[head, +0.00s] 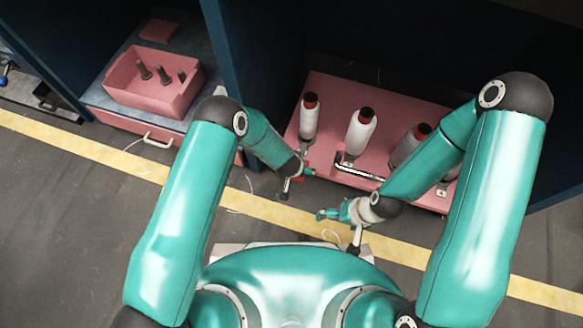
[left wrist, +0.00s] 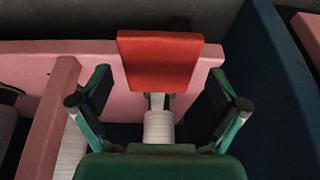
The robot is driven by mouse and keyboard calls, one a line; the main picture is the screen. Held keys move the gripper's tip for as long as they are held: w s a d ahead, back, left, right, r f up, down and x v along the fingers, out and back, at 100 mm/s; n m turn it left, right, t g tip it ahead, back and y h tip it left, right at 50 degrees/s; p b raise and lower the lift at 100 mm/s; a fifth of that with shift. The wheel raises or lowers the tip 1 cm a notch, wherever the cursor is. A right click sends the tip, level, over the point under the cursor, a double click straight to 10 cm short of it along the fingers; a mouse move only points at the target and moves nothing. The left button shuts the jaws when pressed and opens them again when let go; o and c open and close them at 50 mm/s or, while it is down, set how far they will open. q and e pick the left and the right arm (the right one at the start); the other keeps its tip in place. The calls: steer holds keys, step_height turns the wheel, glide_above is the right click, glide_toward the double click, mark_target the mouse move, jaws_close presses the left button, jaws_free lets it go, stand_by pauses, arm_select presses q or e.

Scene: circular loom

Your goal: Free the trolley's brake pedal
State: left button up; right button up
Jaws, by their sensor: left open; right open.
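The red brake pedal (left wrist: 160,60) fills the upper middle of the left wrist view, a flat red plate on a short grey stem. A small red part of it shows in the head view (head: 297,180) at the front left of the pink trolley (head: 335,88). My left gripper (left wrist: 160,80) is open, with one finger on each side of the pedal and gaps between; I cannot tell if the pedal lies at fingertip depth. My right gripper (head: 328,214) is open and empty over the yellow floor line, in front of the trolley.
White bobbins with red and black tops (head: 361,132) stand on the trolley. A blue post (head: 222,50) and a pink bin (head: 150,88) are at left. The floor by the yellow line (head: 85,147) is mostly clear.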

arm_select(q)
steer(key=c, duration=1.7)
steer(key=shift+w+r+p, duration=0.2)
steer(key=shift+r+p, duration=0.65)
steer(key=shift+p, duration=0.1)
steer(key=shift+w, duration=0.1)
steer(key=o, duration=1.5)
steer(key=shift+o, duration=1)
steer(key=shift+f, duration=0.1)
steer(key=shift+s, duration=0.2)
